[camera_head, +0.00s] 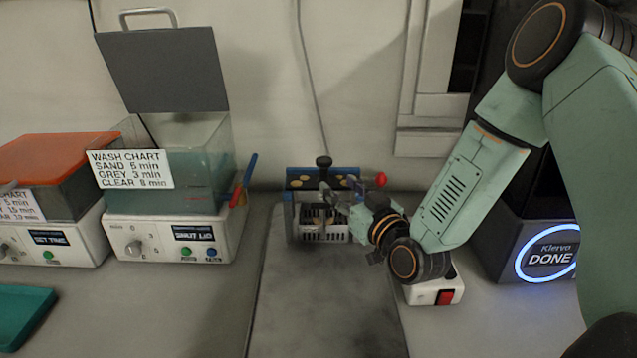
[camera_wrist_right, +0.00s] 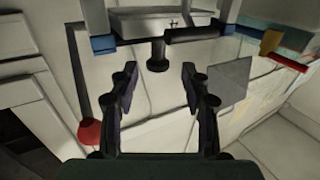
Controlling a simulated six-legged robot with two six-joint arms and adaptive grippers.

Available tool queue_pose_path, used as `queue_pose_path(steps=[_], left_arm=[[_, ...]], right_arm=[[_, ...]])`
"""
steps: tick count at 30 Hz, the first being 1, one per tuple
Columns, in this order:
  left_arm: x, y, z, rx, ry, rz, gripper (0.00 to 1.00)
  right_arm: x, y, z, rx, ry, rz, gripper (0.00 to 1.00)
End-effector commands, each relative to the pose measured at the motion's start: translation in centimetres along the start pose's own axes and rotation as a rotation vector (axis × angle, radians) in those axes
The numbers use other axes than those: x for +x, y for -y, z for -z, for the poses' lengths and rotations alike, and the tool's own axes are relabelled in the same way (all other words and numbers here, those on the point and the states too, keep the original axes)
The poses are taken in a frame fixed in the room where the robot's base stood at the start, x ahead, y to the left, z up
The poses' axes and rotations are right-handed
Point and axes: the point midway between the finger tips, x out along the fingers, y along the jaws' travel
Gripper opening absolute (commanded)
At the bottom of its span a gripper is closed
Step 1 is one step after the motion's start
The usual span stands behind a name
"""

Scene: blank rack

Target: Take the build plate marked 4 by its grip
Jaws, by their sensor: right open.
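A grey build plate (camera_wrist_right: 165,22) shows at the top of the right wrist view, with a small dark mark that I cannot read for sure. A black knob-like grip (camera_wrist_right: 157,55) sticks out from it towards my right gripper (camera_wrist_right: 158,85). The jaws are open and empty, one finger to each side of the line to the grip, with the grip just past the tips. In the head view a black knob (camera_head: 323,161) tops the rack (camera_head: 322,236), and my right gripper (camera_head: 350,208) is beside it, partly hiding it. My left gripper is not in view.
A red knob (camera_head: 381,179) is right of the rack. A wash station (camera_head: 170,235) with a raised lid stands left, and an orange-lidded one (camera_head: 55,155) farther left. A dark machine reading DONE (camera_head: 545,260) is right. The grey mat (camera_head: 325,310) in front is clear.

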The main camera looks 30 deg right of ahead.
Motion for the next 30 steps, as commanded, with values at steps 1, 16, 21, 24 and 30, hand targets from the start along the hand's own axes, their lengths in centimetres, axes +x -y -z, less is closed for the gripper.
queue_pose_path(steps=[1,16,21,24,30], left_arm=[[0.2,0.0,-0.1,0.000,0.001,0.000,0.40],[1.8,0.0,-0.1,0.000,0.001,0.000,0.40],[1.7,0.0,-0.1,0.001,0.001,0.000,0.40],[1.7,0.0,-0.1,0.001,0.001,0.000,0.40],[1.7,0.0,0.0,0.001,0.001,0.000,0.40]], right_arm=[[0.5,0.1,-0.1,-0.003,-0.002,0.002,0.47],[6.7,0.3,-0.8,0.000,-0.001,0.000,0.47],[7.2,0.3,-0.7,0.001,0.000,0.000,0.47],[7.2,0.3,-0.7,0.001,-0.001,0.000,0.47],[7.2,0.3,-0.7,0.001,-0.001,-0.001,0.32]])
